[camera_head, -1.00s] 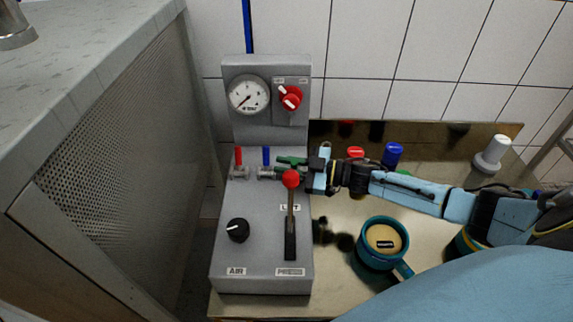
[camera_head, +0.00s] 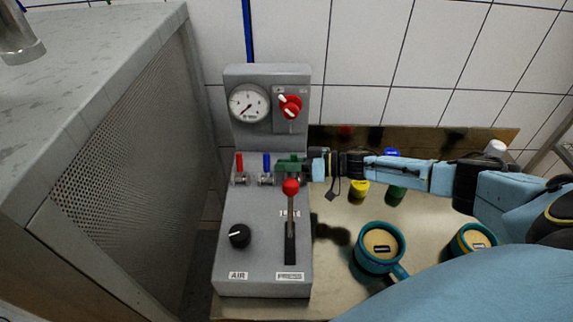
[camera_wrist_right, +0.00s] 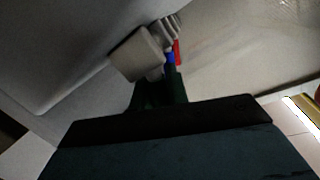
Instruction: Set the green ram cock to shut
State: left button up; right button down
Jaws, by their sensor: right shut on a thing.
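The green ram cock (camera_head: 287,165) is the rightmost of three small cocks on the grey press panel (camera_head: 262,215). My right gripper (camera_head: 303,168) reaches it from the right and is shut on its green handle, covering part of it, so its exact angle is hard to tell. The green handle also shows in the right wrist view (camera_wrist_right: 165,92), in front of my dark gripper. The red cock (camera_head: 239,162) and the blue cock (camera_head: 266,162) to its left have upright handles. My left gripper is out of view.
A red-knobbed lever (camera_head: 290,188) stands just below the green cock, close to my gripper. A black knob (camera_head: 239,236), a gauge (camera_head: 249,103) and a red switch (camera_head: 290,106) are on the panel. Teal moulds (camera_head: 379,262) stand on the bench to the right.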

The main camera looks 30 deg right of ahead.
jog(key=shift+w+d+m, duration=0.1)
jog(key=shift+m, duration=0.2)
dwell(0.4)
jog(key=c, duration=1.4)
grip_release()
jog(key=shift+o, duration=0.2)
jog(key=b+v, duration=0.1)
jog(key=v, duration=1.2)
jog(key=shift+d, duration=0.2)
